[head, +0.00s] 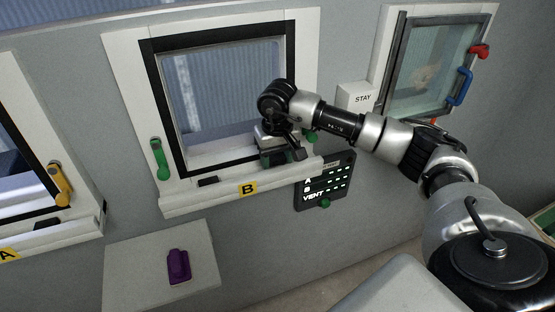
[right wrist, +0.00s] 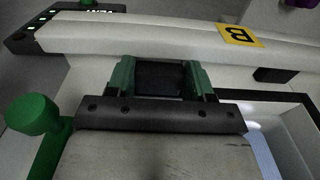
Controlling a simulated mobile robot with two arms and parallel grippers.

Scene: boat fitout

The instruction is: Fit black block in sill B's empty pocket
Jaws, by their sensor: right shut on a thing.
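Sill B (head: 225,190) is the white ledge under the middle window, with a yellow B label (head: 247,190); it also shows in the right wrist view (right wrist: 130,38). My right gripper (head: 280,158) is over the sill's right part. In the right wrist view its green fingers (right wrist: 160,80) are shut on the black block (right wrist: 160,77), one on each side. The block is at the sill's inner edge; whether it touches the sill or sits in a pocket is hidden. A dark rectangle (head: 208,181) lies left of the label; I cannot tell whether it is hollow or filled. My left gripper is not in view.
Green handles flank the window, one at left (head: 160,158) and one close to my right gripper (head: 312,137). A dark VENT panel (head: 325,182) hangs below the sill's right end. A purple object (head: 178,267) lies on a white shelf (head: 130,270). A STAY box (head: 357,97) is at right.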

